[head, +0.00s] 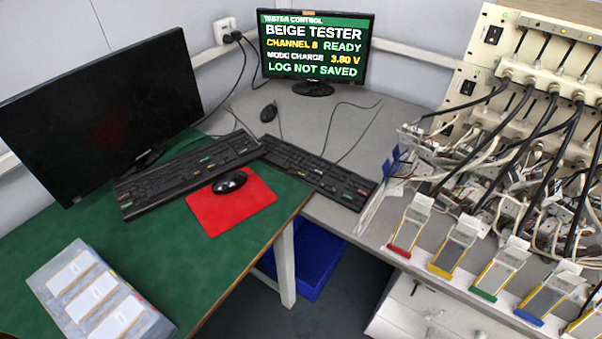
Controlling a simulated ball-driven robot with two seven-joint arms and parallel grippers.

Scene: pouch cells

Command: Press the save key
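Two black keyboards are in the head view. The left keyboard (165,186) lies on the green-topped table, and the right keyboard (300,163) lies angled on the grey bench. Both have a few small coloured keys; their labels are too small to read, so I cannot tell which is the save key. The lit monitor (314,45) reads "TESTER CONTROL, BEIGE TESTER, CHANNEL 8 READY, MODE CHARGE 3.80 V, LOG NOT SAVED". Neither of my grippers is in view.
A dark monitor (95,115) stands behind the left keyboard. A black mouse (229,182) rests on a red mat (250,205); another mouse (268,112) is on the bench. A tray of pouches (62,258) is at lower left. The beige tester rack (497,42), cables and colour-tipped cells crowd the right.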

